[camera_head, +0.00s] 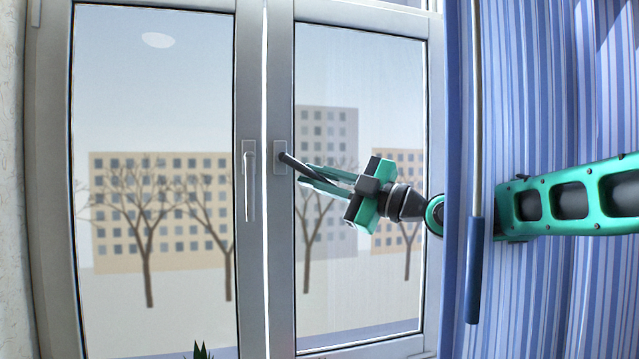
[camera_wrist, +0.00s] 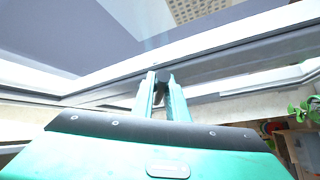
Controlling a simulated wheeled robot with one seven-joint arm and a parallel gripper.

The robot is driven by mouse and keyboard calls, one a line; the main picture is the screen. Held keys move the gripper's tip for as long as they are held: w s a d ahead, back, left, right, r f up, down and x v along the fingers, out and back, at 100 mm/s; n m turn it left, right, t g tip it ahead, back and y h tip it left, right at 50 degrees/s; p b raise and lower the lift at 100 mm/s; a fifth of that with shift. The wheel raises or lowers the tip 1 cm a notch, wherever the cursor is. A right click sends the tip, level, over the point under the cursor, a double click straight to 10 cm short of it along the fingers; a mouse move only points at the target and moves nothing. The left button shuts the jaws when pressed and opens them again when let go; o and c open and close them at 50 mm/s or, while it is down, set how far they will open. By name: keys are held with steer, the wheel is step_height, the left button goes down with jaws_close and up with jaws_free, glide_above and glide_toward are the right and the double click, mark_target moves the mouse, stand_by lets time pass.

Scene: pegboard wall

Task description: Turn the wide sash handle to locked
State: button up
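The window has two sashes with a handle each. A dark handle (camera_head: 292,162) sits on a pale plate (camera_head: 280,157) on the right sash (camera_head: 284,260) and points right and slightly down. A pale handle (camera_head: 250,190) on the left sash (camera_head: 246,280) hangs straight down. The left pane looks wider in the head view. My gripper (camera_head: 308,176) reaches in from the right, its green fingers on either side of the dark handle. In the wrist view my gripper (camera_wrist: 161,80) has the handle's dark end (camera_wrist: 163,74) between its fingertips, seemingly touching both. The handle's outer part is partly hidden by the fingers.
A blue striped curtain (camera_head: 540,100) and a rod with a blue grip (camera_head: 474,270) hang at the right, close to my arm. A green plant tip (camera_head: 201,350) shows at the bottom. Green leaves (camera_wrist: 303,110) show at the right of the wrist view.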

steer(key=o, duration=0.4)
steer(key=v, duration=1)
steer(key=shift+d+f, duration=0.15)
steer(key=shift+d, duration=0.2)
steer(key=shift+c, duration=0.5)
